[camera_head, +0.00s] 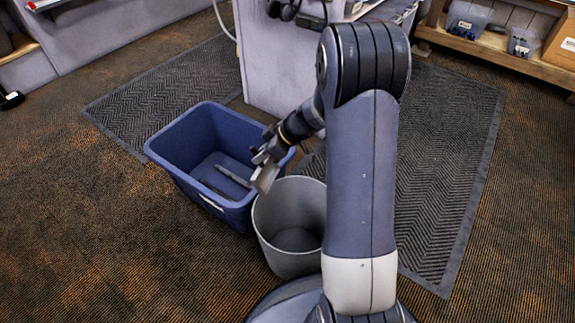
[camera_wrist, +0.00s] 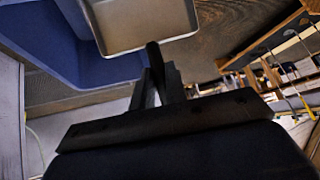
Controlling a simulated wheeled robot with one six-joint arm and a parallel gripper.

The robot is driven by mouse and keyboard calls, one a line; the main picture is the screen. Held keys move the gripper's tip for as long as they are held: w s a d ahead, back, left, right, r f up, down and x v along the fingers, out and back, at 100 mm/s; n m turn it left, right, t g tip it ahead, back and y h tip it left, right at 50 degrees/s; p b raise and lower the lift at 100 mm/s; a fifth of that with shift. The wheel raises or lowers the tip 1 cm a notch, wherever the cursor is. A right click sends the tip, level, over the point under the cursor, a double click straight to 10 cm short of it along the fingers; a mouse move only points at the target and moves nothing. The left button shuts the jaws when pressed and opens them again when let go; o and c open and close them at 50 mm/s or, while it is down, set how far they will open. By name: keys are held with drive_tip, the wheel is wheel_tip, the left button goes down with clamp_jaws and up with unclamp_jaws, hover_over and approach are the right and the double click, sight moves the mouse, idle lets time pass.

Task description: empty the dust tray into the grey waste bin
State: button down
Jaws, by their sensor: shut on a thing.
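The dust tray (camera_head: 267,177) is a small shallow metal tray, held tilted by my gripper (camera_head: 256,158). In the wrist view the tray (camera_wrist: 142,22) shows its pale inside and raised rim, cut by the top edge; the part in view looks bare. My gripper (camera_wrist: 153,75) is shut on the tray's edge. The grey waste bin (camera_head: 296,233) is a round open bin on the floor, close to my base. The tray is above the bin's upper left rim, near the blue bin's right corner. The inside of the grey bin looks empty where I see it.
A blue rectangular bin (camera_head: 178,160) with dark long pieces inside stands left of the grey bin. A pale bench cabinet (camera_head: 280,65) is behind. Dark floor mats (camera_head: 445,150) lie around. A wooden shelf (camera_head: 490,50) with boxes is at the back right.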

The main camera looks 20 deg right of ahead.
drive_tip(key=s+d+f+n+g+h+p, duration=0.2)
drive_tip(key=s+d+n+g+h+p, duration=0.4)
drive_tip(key=n, duration=0.9)
drive_tip(key=s+a+f+m+t+h+b, duration=0.1)
drive_tip(key=s+a+f+t+h+b, duration=0.2)
drive_tip(key=s+h+b, duration=0.3)
drive_tip(key=a+f+b, duration=0.1)
drive_tip(key=b, duration=0.4)
drive_tip(key=shift+s+b, duration=0.15)
drive_tip(key=shift+b, duration=0.25)
drive_tip(key=shift+t, duration=0.3)
